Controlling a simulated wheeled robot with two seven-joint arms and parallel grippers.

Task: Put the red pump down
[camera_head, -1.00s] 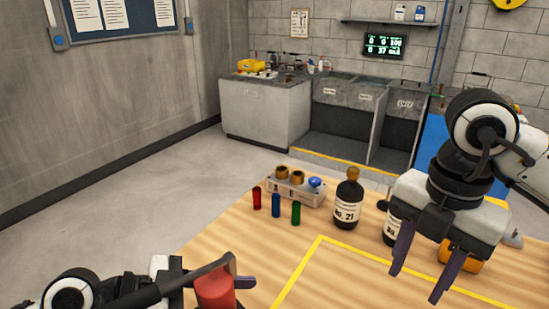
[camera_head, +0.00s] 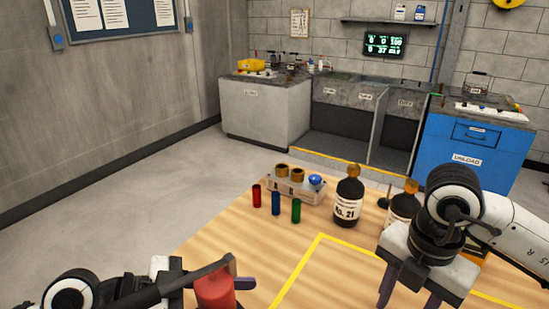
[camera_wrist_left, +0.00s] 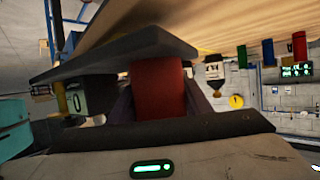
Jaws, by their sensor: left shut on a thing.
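The red pump (camera_head: 213,291) is at the bottom edge of the head view, over the table's near left part. My left gripper (camera_head: 236,286) is shut on it. A dark, bent part runs across the top of the pump. The pump's red body also shows between the fingers in the left wrist view (camera_wrist_left: 158,88). Its lower end is cut off in the head view, so I cannot tell whether it touches the table. My right gripper (camera_head: 407,299) is open, fingers pointing down, over the right part of the table, with nothing seen between them.
The wooden table (camera_head: 235,245) has a yellow taped outline (camera_head: 297,274) with bare wood inside. Behind are red, blue and green vials, a rack (camera_head: 295,190), a dark bottle (camera_head: 348,200) and another bottle (camera_head: 403,205) beside my right arm. A blue cabinet (camera_head: 475,150) stands beyond.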

